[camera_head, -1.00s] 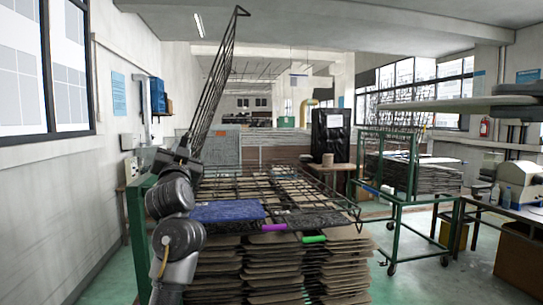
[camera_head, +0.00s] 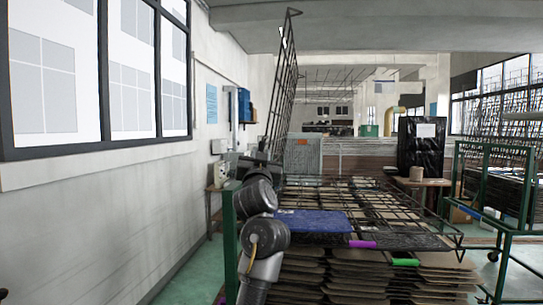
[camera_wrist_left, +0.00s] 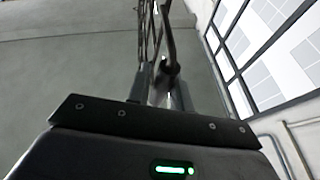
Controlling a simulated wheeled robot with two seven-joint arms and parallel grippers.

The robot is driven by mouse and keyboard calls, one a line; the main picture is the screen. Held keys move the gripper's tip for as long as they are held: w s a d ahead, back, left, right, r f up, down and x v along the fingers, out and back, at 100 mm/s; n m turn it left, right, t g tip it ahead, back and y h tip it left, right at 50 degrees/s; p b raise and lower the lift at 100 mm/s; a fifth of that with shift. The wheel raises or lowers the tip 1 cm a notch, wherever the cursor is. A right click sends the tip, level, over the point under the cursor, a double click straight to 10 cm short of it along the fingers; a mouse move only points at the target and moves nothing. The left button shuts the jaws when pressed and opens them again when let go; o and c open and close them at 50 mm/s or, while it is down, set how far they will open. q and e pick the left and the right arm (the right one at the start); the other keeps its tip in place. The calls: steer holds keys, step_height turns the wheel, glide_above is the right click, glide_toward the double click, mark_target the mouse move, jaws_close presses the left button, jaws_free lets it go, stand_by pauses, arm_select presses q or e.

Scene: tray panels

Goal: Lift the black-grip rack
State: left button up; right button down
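A dark wire rack (camera_head: 284,85) stands raised and steeply tilted at the left end of the stack in the head view. My left gripper (camera_head: 264,158) is at its lower end, partly hidden behind my own arm links. In the left wrist view the fingers (camera_wrist_left: 165,85) close around a dark bar of the rack (camera_wrist_left: 168,40), which runs away from the camera. The grip's own colour cannot be made out. My right gripper is in neither view.
Below lies a flat wire rack (camera_head: 350,190) over stacked brown panels (camera_head: 335,270). A blue panel (camera_head: 312,222), a purple grip (camera_head: 363,244) and a green grip (camera_head: 405,262) show at the front. A green cart (camera_head: 505,238) stands right; a windowed wall (camera_head: 100,200) is left.

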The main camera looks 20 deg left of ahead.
arm_select(q)
steer(key=o, duration=0.4)
steer(key=shift+s+d, duration=0.1)
steer(key=shift+c, duration=0.2)
